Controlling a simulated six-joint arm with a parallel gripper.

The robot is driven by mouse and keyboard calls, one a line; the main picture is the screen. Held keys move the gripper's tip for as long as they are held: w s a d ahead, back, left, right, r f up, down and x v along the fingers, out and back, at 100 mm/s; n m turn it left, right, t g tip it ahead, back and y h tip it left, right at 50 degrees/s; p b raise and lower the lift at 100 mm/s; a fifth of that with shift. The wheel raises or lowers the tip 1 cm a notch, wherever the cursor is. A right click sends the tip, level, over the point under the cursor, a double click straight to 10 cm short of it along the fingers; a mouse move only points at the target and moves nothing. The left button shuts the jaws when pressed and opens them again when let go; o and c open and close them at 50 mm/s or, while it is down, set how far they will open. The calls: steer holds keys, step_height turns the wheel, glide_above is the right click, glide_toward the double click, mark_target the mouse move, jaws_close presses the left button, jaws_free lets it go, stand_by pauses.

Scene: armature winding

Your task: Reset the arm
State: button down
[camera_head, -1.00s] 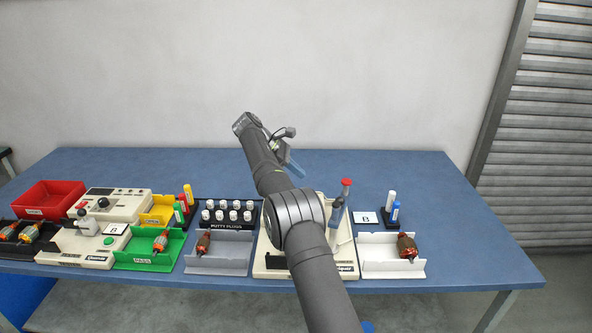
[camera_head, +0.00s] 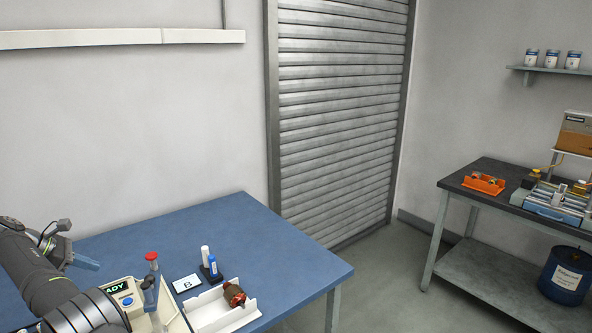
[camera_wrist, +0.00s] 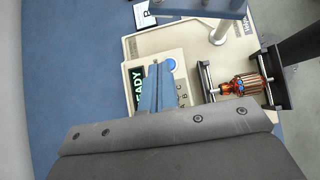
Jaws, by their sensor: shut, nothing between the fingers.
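My gripper (camera_head: 84,262) is at the left of the head view, above the blue table, with the rest of my arm at the lower left. In the wrist view its blue fingers (camera_wrist: 158,88) are together and hold nothing. They show in front of a cream machine (camera_wrist: 130,48) with a lit display (camera_wrist: 138,87) ending in "READY" and a blue button (camera_wrist: 169,65). A copper-wound armature (camera_wrist: 246,84) lies between two dark supports on this machine. The same machine (camera_head: 171,312) shows partly behind my arm in the head view.
A red-topped lever (camera_head: 151,257) rises from the machine. The blue table's (camera_head: 230,225) back is clear. A second bench (camera_head: 500,172) stands far right.

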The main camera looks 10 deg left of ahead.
steer(key=s+d+x, duration=0.1)
steer(key=x, duration=0.7)
steer(key=shift+s+d+f, duration=0.2)
steer(key=shift+d, duration=0.05)
stand_by(0.4)
